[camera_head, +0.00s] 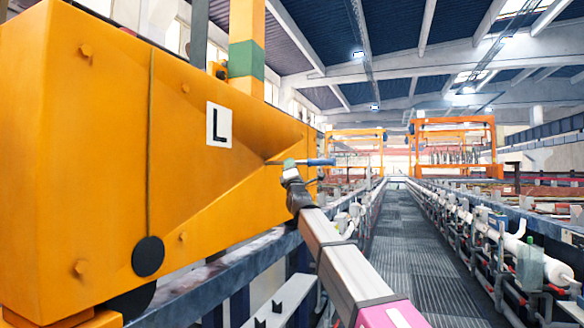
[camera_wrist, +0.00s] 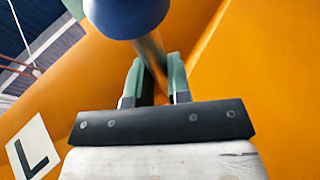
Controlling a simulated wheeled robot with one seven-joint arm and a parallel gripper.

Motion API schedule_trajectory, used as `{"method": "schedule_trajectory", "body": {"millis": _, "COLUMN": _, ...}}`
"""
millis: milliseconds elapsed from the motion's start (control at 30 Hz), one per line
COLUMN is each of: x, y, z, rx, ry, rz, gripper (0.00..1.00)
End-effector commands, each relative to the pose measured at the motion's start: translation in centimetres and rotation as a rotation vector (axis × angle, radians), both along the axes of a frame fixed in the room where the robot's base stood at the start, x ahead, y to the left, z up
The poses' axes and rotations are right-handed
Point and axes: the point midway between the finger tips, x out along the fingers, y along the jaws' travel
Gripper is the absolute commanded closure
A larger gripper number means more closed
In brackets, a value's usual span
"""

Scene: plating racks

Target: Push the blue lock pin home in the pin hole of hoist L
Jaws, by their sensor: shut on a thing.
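The large orange hoist L (camera_head: 90,150) fills the left of the head view, with a white plate marked L (camera_head: 219,125). The blue lock pin (camera_head: 320,162) lies level at the hoist's right part, its blue handle to the right and its thin shaft to the left. My gripper (camera_head: 289,163) is shut on the pin's shaft. In the wrist view the green fingertips of my gripper (camera_wrist: 156,78) stand on both sides of the metal shaft, below the blue handle of the pin (camera_wrist: 125,14). The shaft's tip reaches the orange face; I cannot make out the pin hole or how deep the tip sits.
A grated walkway (camera_head: 390,250) runs straight away and is clear. White pipes and fittings (camera_head: 500,240) line its right side. A dark rail (camera_head: 230,265) runs below the hoist. Two orange frames (camera_head: 455,150) stand far off.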

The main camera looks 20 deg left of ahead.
Motion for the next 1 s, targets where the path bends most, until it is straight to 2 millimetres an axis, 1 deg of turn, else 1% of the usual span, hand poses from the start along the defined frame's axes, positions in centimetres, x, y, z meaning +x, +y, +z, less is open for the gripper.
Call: {"method": "schedule_trajectory", "body": {"millis": 1000, "x": 0.2, "y": 2.1, "z": 0.1, "rx": 0.001, "ry": -0.002, "rz": 0.0, "gripper": 1.0}}
